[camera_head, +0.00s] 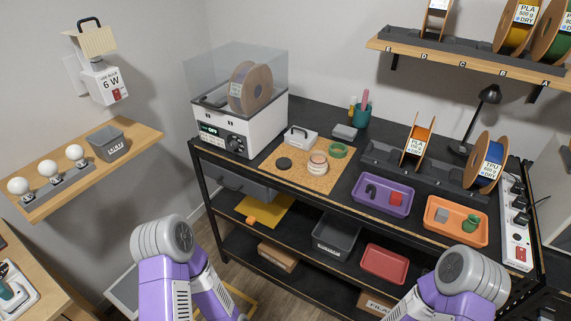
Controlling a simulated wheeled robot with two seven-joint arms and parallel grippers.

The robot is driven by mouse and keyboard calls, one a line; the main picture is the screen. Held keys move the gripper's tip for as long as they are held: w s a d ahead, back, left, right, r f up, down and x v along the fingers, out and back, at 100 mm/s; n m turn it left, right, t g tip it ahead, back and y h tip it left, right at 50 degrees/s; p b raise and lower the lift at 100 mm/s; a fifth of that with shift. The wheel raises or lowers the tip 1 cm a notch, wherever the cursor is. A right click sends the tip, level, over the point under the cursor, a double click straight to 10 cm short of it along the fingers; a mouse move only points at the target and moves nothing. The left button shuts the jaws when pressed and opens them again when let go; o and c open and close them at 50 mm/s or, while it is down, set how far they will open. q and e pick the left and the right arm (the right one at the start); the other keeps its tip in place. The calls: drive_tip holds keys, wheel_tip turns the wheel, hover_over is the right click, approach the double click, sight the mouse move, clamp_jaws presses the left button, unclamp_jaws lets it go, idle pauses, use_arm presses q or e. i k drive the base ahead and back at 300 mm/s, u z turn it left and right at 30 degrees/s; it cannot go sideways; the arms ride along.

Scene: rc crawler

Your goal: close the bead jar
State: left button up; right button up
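A small round jar (317,165) with a pinkish top stands on the cork mat (290,183) on the black workbench; it looks like the bead jar. A dark flat disc (284,163), which looks like its lid, lies on the mat to the left of the jar, apart from it. The jar's contents are too small to make out. Purple links of both my arms show at the bottom of the view, in front of the bench. Neither gripper is in view.
A green ring (338,151) and a white handled box (300,137) are close to the jar. A filament dryer (238,133) stands to the left. A purple tray (383,207) and an orange tray (440,233) stand to the right. Shelves below hold bins.

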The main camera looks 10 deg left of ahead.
sight(318, 163)
drive_tip(key=u, duration=1.55)
drive_tip(key=i, duration=1.1)
drive_tip(key=z, duration=2.2)
